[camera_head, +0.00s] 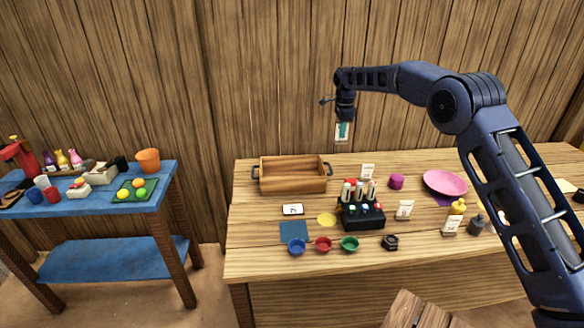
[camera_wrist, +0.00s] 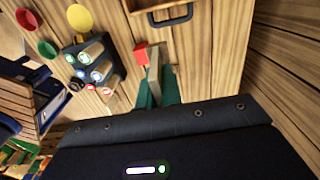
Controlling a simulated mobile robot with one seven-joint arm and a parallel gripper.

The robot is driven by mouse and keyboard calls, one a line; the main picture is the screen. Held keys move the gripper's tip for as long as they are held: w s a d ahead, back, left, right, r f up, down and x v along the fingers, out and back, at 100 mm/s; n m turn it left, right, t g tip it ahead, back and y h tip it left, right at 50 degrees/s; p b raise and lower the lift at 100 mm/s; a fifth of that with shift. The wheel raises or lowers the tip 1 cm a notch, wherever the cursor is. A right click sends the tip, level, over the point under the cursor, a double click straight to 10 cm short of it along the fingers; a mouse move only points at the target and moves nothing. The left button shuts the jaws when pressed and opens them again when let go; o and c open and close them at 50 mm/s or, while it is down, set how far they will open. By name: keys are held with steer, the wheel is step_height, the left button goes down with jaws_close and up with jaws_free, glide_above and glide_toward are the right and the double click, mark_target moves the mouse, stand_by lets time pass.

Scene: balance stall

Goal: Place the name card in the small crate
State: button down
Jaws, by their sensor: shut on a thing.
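My gripper (camera_head: 342,122) is high above the back of the table, its fingers pointing down. It is shut on a small white card (camera_head: 338,136), which appears to be the name card; the teal fingers cover part of its face. In the wrist view, the teal fingertips (camera_wrist: 157,90) pinch a thin pale piece (camera_wrist: 153,68) seen nearly edge-on. The small wooden crate (camera_head: 292,187) with dark handles stands at the table's back left, below and left of my gripper. No contents show in it. Part of the crate and one handle (camera_wrist: 175,18) show at the wrist view's top.
A black holder (camera_head: 362,218) with upright tubes stands in front of the crate's right side. Small cups, upright cards and a pink plate (camera_head: 445,183) are around it. A flat white-faced item (camera_head: 292,209) lies before the crate. A blue side table (camera_head: 150,196) is at left.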

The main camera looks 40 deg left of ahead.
steer(key=s+a, duration=0.7)
steer(key=a, duration=0.1)
step_height(320, 180, down, 20)
steer(key=shift+f, duration=0.1)
steer(key=shift+f, duration=0.15)
steer(key=c, duration=1.6)
jaws_free()
steer(key=shift+o, duration=0.2)
step_height(320, 180, up, 12)
steer(key=shift+r, duration=0.2)
